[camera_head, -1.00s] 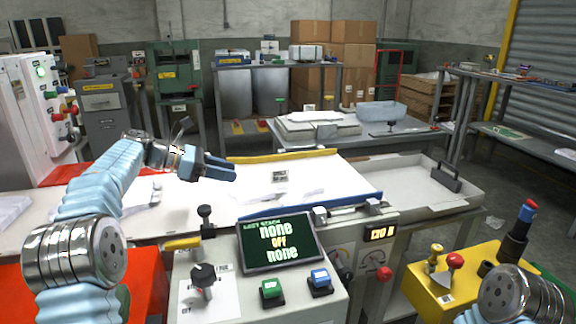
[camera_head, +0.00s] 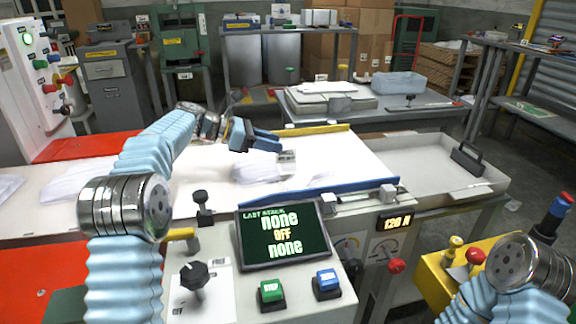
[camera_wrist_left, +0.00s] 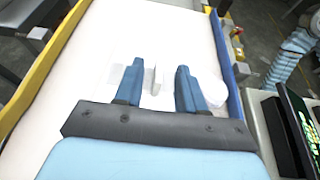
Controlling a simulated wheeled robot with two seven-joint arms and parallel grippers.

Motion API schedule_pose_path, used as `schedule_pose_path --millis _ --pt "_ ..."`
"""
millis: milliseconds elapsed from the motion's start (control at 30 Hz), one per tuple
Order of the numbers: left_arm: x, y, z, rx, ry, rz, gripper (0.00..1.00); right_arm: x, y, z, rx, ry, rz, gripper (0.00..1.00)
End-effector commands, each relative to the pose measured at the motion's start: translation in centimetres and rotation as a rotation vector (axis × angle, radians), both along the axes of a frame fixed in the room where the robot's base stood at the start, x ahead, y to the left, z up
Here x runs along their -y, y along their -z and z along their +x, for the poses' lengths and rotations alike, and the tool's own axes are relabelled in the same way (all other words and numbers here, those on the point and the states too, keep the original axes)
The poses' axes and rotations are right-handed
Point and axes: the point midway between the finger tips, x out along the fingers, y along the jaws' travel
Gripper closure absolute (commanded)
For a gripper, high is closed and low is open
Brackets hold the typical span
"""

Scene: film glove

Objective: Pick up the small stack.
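A white work surface (camera_head: 350,160) runs between a yellow rail (camera_head: 315,129) and a blue rail (camera_head: 345,190). Pale, translucent film-like pieces (camera_head: 255,170) lie on it, with a small grey printed label (camera_head: 287,156) beside them; I cannot make out separate layers of a stack. My left gripper (camera_head: 278,141) is above these pieces, its blue fingers apart. In the left wrist view the open fingers (camera_wrist_left: 158,84) flank a small pale upright shape (camera_wrist_left: 154,80), with a white rounded piece (camera_wrist_left: 212,92) to the right. My right gripper is out of view; only part of that arm shows.
A control panel with a screen (camera_head: 283,235), green button (camera_head: 271,292) and blue button (camera_head: 327,282) stands in front. A shallow tray (camera_head: 430,195) with a black handle (camera_head: 468,158) is at right. A yellow box (camera_head: 435,275) with knobs is at lower right.

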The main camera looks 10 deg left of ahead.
Motion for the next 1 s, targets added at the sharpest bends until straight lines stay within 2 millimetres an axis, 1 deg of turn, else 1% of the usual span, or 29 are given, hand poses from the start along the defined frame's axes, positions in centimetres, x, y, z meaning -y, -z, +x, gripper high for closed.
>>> schedule_pose_path --millis 200,267,333,500,533,767,800,1000 --pt "3.0 1.4 1.2 -0.002 0.004 0.0 0.61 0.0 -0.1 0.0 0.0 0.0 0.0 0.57" --pt "3.8 1.7 1.5 -0.001 0.003 0.0 0.61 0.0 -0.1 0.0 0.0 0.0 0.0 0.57" --pt "4.2 1.9 1.7 0.0 0.001 0.0 0.61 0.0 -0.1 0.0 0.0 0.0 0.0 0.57" --pt "4.2 1.9 1.7 0.0 0.0 0.0 0.61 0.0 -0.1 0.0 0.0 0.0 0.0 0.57" --pt "4.2 1.9 1.7 0.0 0.0 0.0 0.62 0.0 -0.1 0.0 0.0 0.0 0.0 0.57" --pt "4.2 1.9 1.7 0.0 0.0 0.0 0.97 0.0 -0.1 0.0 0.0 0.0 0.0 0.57" --pt "4.1 1.9 1.7 0.0 0.0 0.0 1.0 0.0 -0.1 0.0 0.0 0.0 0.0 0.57" --pt "4.2 1.8 1.7 0.0 0.0 0.0 1.0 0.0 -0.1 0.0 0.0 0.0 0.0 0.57"
